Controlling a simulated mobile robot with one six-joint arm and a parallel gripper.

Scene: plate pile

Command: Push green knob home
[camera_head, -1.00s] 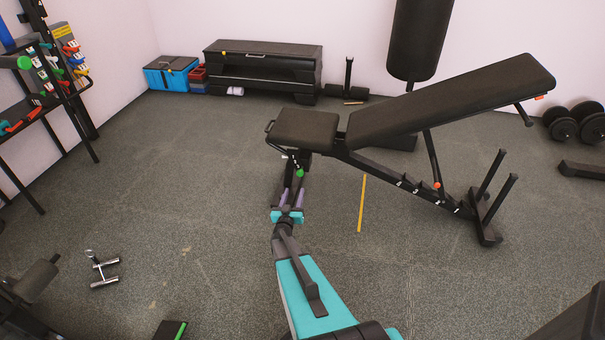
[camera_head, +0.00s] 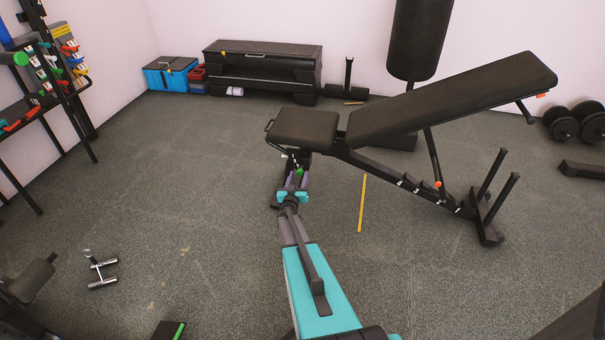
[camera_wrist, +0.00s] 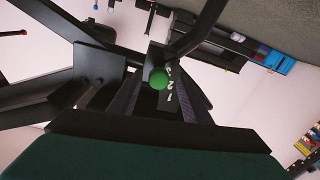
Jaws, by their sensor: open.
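The green knob (camera_head: 299,171) sits below the front of the bench seat (camera_head: 306,127) on the black adjustable bench. In the wrist view the round green knob (camera_wrist: 158,77) is near the centre, in front of dark frame parts and white number marks. My gripper (camera_head: 297,176), with teal body and purple fingers, is open just below the seat front. Its fingers appear on either side of the knob in the head view; I cannot tell whether they touch it. The knob's shaft is hidden behind it.
The sloping backrest (camera_head: 452,97) and the bench's rear foot (camera_head: 488,219) lie to the right. A yellow strip (camera_head: 362,203) is on the floor beside my arm. A small chrome stand (camera_head: 102,270) is at lower left.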

